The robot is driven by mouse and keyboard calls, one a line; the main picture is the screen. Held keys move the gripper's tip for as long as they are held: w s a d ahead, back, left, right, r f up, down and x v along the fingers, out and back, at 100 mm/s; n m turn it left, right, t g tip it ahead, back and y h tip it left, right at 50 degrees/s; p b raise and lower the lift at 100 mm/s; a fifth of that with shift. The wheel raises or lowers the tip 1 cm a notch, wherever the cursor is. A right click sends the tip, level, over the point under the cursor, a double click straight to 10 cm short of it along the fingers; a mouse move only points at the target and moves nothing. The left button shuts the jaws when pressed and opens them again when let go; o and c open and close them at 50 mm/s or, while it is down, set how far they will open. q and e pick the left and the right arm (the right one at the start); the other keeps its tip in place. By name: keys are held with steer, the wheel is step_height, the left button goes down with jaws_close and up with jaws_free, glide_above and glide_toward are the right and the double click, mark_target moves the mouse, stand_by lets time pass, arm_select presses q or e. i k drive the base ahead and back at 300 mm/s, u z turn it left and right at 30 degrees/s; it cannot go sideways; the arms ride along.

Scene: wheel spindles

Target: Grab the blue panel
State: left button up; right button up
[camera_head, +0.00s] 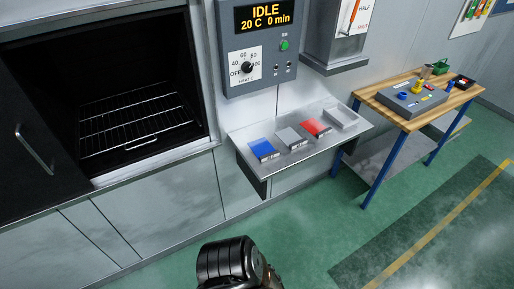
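The blue panel (263,149) lies flat at the left end of a grey metal shelf (281,169) on the wall, below the control box. It has a blue face and a pale label strip on its front edge. Nothing is touching it from above. Neither of my grippers shows in the camera_head view. A dark rounded part, which looks like a link of my own arm, shows at the bottom middle, well in front of the shelf.
A grey panel (291,138), a red panel (315,128) and a pale tray-like piece (341,117) lie right of the blue one. An open oven (140,115) with a wire rack is at left. A wooden-topped workbench (450,93) stands at right. The green floor is clear.

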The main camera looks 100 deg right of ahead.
mark_target(261, 148)
steer(key=z, duration=3.45)
steer(key=k, duration=0.45)
steer(key=u, duration=1.1)
steer(key=i, duration=1.3)
steer(key=z, duration=0.3)
